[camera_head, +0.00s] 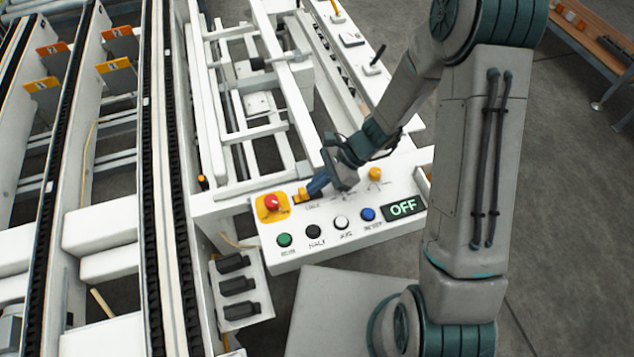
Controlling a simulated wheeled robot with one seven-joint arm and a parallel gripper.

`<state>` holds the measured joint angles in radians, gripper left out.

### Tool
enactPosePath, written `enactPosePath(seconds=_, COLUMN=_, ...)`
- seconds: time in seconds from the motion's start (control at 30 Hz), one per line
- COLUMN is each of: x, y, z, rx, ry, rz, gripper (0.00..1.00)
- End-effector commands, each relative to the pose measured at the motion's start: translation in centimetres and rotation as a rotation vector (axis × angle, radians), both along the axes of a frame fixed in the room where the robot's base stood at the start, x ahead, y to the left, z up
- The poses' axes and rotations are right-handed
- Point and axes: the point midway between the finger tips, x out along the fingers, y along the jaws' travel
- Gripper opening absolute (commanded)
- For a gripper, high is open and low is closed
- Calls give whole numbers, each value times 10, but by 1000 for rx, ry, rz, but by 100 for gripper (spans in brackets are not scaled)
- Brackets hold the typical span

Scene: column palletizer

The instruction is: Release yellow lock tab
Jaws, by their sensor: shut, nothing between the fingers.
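A small yellow tab (300,195) sits on the white control panel (300,248), just right of the red mushroom button (271,202) on its yellow base. My gripper (312,187) is shut, with its blue fingertips at the tab's right side. I cannot tell whether they touch it. Nothing shows between the fingers. My wrist hides part of the panel behind it.
The panel's front row holds green (284,240), black (313,232), white (342,222) and blue (368,214) buttons. A display (403,206) reads OFF. A yellow knob (375,174) stands right of my wrist. White machine frames and conveyor rails fill the left.

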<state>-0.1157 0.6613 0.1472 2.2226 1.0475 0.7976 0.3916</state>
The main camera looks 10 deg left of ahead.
Motion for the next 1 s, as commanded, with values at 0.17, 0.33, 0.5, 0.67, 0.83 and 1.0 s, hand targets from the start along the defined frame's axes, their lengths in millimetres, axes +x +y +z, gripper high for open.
enactPosePath(seconds=0.17, x=-2, y=2, z=4, rx=5, ry=3, rz=8, gripper=0)
enactPosePath(seconds=0.33, x=4, y=-10, z=21, rx=4, ry=2, rz=4, gripper=0)
enactPosePath(seconds=0.5, x=12, y=-32, z=43, rx=2, ry=0, rz=-1, gripper=0)
enactPosePath(seconds=0.67, x=18, y=-48, z=60, rx=1, ry=0, rz=1, gripper=0)
enactPosePath(seconds=0.83, x=21, y=-57, z=70, rx=2, ry=0, rz=8, gripper=0)
enactPosePath(seconds=1.0, x=21, y=-59, z=71, rx=1, ry=0, rz=11, gripper=0)
